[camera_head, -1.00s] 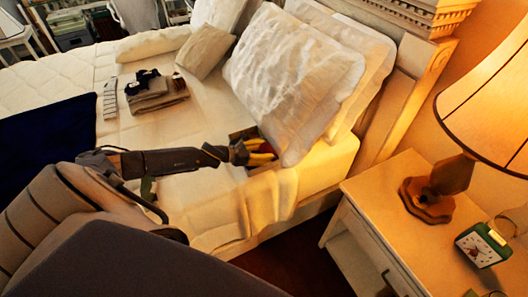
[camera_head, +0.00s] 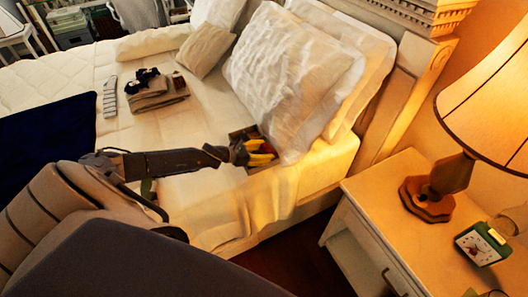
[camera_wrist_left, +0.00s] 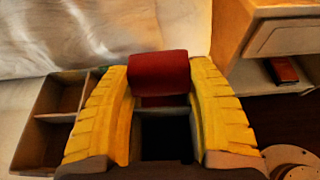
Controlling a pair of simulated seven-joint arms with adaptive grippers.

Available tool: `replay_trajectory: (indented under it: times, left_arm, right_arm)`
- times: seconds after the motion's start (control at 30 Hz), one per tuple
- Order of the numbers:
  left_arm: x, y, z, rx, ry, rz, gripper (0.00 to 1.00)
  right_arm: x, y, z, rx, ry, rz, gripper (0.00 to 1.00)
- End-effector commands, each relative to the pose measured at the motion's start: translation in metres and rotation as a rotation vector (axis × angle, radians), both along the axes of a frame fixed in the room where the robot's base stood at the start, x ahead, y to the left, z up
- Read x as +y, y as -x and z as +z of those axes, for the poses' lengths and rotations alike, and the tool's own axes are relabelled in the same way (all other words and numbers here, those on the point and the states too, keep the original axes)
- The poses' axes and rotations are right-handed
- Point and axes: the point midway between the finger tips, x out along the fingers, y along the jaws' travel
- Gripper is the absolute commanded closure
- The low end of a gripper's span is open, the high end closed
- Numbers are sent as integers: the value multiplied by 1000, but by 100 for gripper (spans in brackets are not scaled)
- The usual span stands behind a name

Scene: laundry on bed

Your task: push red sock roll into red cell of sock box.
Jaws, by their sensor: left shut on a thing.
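The red sock roll (camera_wrist_left: 158,70) is between the yellow fingertips of my left gripper (camera_wrist_left: 161,76) in the left wrist view. The gripper is shut on it. The sock box (camera_wrist_left: 58,116) is an open, divided brown box beneath and left of the fingers, and a dark cell shows between the fingers below the roll. Which cell is the red one I cannot tell. In the head view my left gripper (camera_head: 260,152) is at the box (camera_head: 238,134), beside the pillow, and mostly hides it. My right gripper is not in view.
A large white pillow (camera_head: 288,80) stands close beside the box. Folded clothes (camera_head: 157,93) lie farther left on the bed. A nightstand (camera_head: 400,225) with a lamp (camera_head: 430,190) and a green clock (camera_head: 482,244) stands at the right.

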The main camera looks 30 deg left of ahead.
Motion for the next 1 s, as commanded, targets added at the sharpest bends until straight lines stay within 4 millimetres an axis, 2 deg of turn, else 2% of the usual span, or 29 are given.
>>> replay_trajectory:
  times: [0.47, 0.5, 0.67, 1.0]
  left_arm:
    - [0, 0, 2, 0, 0, 1, 62]
    - [0, 0, 2, 0, 0, 1, 38]
    - [0, 0, 2, 0, 0, 0, 19]
    - [2, 2, 3, 1, -1, 1, 17]
  right_arm:
    - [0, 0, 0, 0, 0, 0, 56]
    - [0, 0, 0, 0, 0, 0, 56]
    - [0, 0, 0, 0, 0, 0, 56]
    - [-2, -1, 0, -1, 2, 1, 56]
